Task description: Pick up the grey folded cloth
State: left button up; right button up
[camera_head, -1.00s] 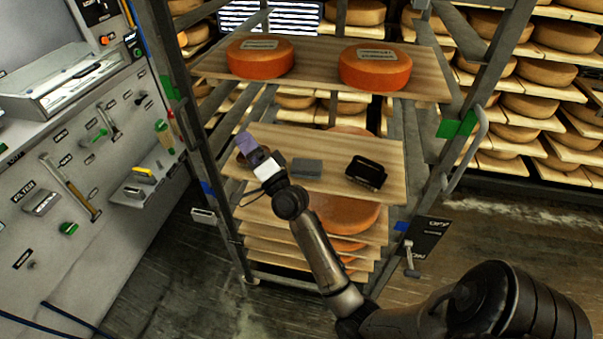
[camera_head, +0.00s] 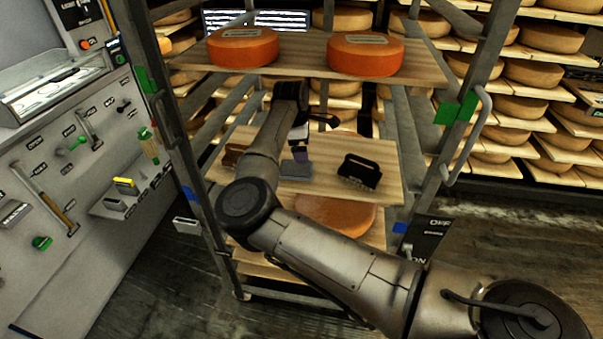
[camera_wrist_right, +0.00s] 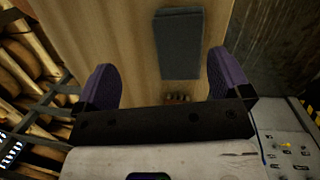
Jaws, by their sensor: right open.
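The grey folded cloth (camera_head: 297,169) lies flat on the middle wooden shelf of the rack. In the right wrist view the cloth (camera_wrist_right: 180,42) is a dark grey rectangle ahead of the fingers. My right gripper (camera_head: 301,150) points down above the shelf, close to the cloth; its purple fingers are partly hidden in the head view. In the wrist view the right gripper (camera_wrist_right: 162,66) is open, with nothing between its fingers, and the cloth's far part lies beyond the fingertips. My left gripper is not in view.
A black-handled brush (camera_head: 360,170) lies right of the cloth on the same shelf (camera_head: 330,188). A brown object (camera_head: 232,156) sits at its left end, partly hidden. Two orange cheese wheels (camera_head: 243,47) (camera_head: 365,54) stand on the shelf above, close over my arm. Rack posts flank both sides.

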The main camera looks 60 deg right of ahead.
aim_at(295, 166)
jog(key=shift+w+a+r+t+y, duration=0.25)
jog(key=shift+w+a+t+y, duration=0.25)
jog(key=shift+w+a+y, duration=0.35)
jog(key=shift+a+f+m, duration=0.2)
jog(key=shift+a+m, duration=0.05)
jog(key=shift+m, duration=0.05)
jog(key=shift+f+b, duration=0.55)
jog(key=shift+f, duration=0.35)
notch_tip(295, 166, down, 4)
jog(key=shift+s+f+b, duration=0.15)
jog(key=shift+f+b, duration=0.1)
jog(key=shift+b, duration=0.8)
jog(key=shift+f, duration=0.25)
jog(key=shift+c, duration=0.4)
jog(key=shift+c, duration=0.7)
jog(key=c, duration=0.8)
